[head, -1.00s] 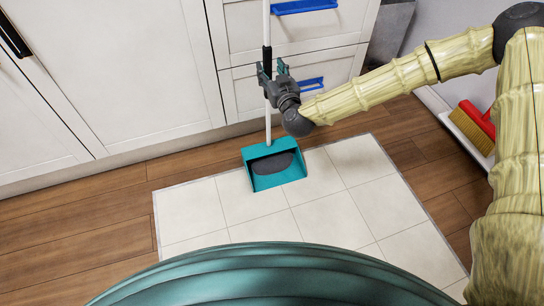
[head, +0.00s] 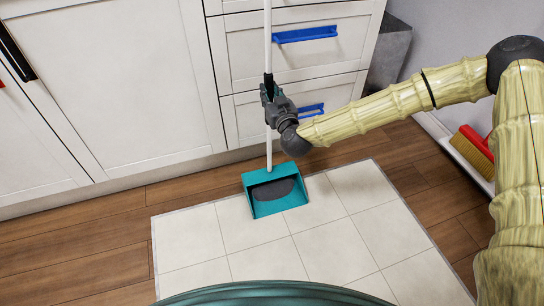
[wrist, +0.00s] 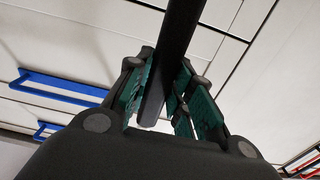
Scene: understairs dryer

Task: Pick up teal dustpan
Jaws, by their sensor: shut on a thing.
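The teal dustpan (head: 275,204) has a dark grey inner part and a long white upright handle with a black grip section (head: 268,84). Its pan is at the edge of the tiled patch in front of the drawers; whether it touches the floor I cannot tell. My gripper (head: 267,90) is shut around the black section of the handle, well above the pan. In the wrist view the gripper (wrist: 160,100) has its teal-padded fingers on both sides of the dark handle (wrist: 180,45). The pan is out of the wrist view.
White drawers (head: 290,75) with blue handles (head: 305,34) stand close behind the handle. White cabinet doors (head: 100,80) are at left. A grey bin (head: 390,55) and a red brush (head: 473,150) in a white tray are at right. The tiled floor (head: 330,255) in front is clear.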

